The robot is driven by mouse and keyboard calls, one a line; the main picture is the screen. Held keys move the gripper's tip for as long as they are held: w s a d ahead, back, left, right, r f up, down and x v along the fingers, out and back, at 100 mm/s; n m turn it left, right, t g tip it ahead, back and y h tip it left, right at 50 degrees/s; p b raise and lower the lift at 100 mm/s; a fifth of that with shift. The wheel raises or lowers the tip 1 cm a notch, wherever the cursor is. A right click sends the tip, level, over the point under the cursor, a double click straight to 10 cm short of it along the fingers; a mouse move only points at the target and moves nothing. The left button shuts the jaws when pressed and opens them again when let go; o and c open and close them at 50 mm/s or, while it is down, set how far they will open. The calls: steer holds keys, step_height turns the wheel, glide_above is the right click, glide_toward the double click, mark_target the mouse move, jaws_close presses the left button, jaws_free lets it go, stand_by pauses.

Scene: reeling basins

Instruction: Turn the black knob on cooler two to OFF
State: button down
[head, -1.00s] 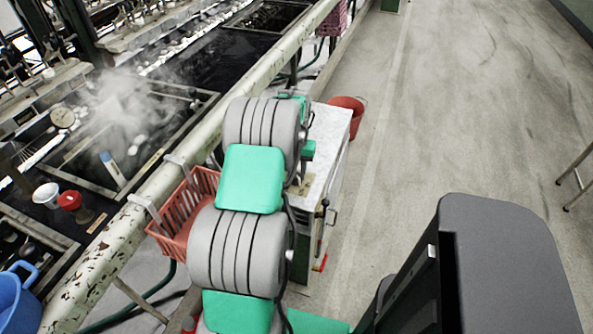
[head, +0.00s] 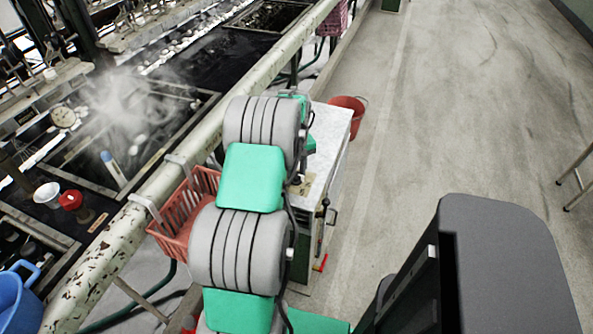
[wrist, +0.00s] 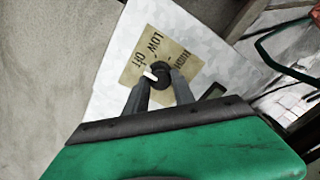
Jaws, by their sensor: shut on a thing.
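The cooler's pale top (head: 333,125) shows behind my arm in the head view. In the wrist view its white panel (wrist: 115,55) carries a tan label (wrist: 133,68) with LOW, OFF and HIGH lettering. The black knob (wrist: 161,72) is on this label, with a white pointer mark on the picture-left side. Which word the pointer lines up with I cannot tell for sure. My gripper (wrist: 161,78) is shut on the knob, one dark finger on each side.
A red bucket (head: 347,112) stands on the floor behind the cooler. A red basket (head: 185,215) hangs on the pale rail (head: 160,188) left of my arm. Steaming basins (head: 130,115) lie beyond the rail. The floor on the right is mostly clear.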

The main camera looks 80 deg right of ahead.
mark_target(297, 174)
stand_by(0.4)
steer(key=c, duration=1.1)
jaws_free()
steer(key=shift+o, duration=0.2)
step_height(297, 174, up, 8)
steer(key=shift+f, duration=0.1)
